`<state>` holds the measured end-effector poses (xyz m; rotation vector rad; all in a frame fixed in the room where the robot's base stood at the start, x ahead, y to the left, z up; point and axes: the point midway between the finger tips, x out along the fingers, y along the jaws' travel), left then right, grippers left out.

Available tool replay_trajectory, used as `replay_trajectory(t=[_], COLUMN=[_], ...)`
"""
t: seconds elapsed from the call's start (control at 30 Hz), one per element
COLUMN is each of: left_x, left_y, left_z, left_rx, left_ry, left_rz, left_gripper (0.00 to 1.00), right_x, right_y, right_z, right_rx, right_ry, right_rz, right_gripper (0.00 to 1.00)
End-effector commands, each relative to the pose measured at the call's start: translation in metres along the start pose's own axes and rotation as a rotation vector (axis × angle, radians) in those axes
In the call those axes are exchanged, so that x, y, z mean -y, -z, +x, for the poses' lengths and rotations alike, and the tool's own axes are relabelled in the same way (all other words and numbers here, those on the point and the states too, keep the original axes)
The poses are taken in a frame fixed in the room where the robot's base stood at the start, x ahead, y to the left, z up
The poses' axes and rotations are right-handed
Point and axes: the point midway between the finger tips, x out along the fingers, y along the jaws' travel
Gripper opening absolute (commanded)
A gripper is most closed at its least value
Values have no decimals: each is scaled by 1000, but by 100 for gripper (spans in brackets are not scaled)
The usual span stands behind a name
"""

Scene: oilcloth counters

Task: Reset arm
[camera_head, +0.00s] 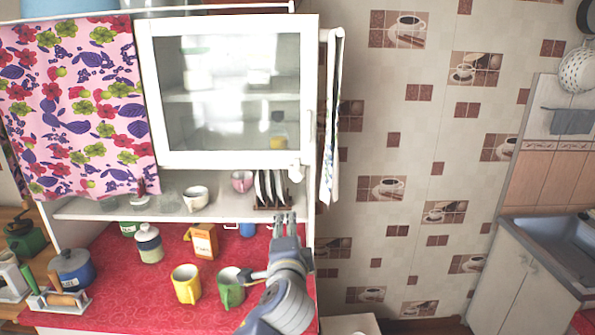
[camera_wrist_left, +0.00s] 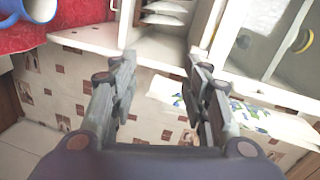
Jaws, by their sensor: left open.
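My left arm comes up from the bottom of the head view. Its gripper (camera_head: 285,218) points upward in front of the right end of the cabinet, just below the rack of plates (camera_head: 268,188). In the left wrist view the two fingers of my left gripper (camera_wrist_left: 160,65) are spread apart with nothing between them. Beyond them show the edge of a white shelf and several stacked plates (camera_wrist_left: 165,18). My right gripper is not in view.
A yellow mug (camera_head: 186,285) and a green mug (camera_head: 231,288) stand on the red counter (camera_head: 120,288), close left of my arm. An orange box (camera_head: 205,240) stands behind. A towel (camera_head: 331,115) hangs at the cabinet's right side. The glass door (camera_head: 225,90) is above. Tiled wall fills the right.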

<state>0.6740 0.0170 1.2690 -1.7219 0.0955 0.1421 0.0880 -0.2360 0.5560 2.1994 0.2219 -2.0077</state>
Motion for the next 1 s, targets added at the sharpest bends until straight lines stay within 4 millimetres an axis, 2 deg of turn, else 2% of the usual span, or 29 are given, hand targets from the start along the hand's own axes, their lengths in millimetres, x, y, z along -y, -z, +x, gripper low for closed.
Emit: replay_trajectory(t=[0.03, 0.2, 0.37, 0.5, 0.6, 0.7, 1.0], left_x=[-31, -117, -188, -239, -266, -284, -308], left_y=[-18, -74, -123, -162, -186, -204, -238], left_z=[-8, -47, -101, -159, -203, -241, -326], left_rx=[22, 119, 246, 378, 477, 562, 754], left_ry=[-73, -292, -472, -606, -684, -742, -841], left_rz=[-75, -345, -572, -750, -856, -936, -1077], left_gripper=[43, 43, 43, 43, 43, 43, 43], right_x=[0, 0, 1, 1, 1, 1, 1], right_y=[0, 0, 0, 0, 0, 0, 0], right_z=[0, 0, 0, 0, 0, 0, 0], right_rx=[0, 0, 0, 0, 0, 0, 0], right_ry=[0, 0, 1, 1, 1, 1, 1], right_rz=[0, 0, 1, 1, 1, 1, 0], right_gripper=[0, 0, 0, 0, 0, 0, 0])
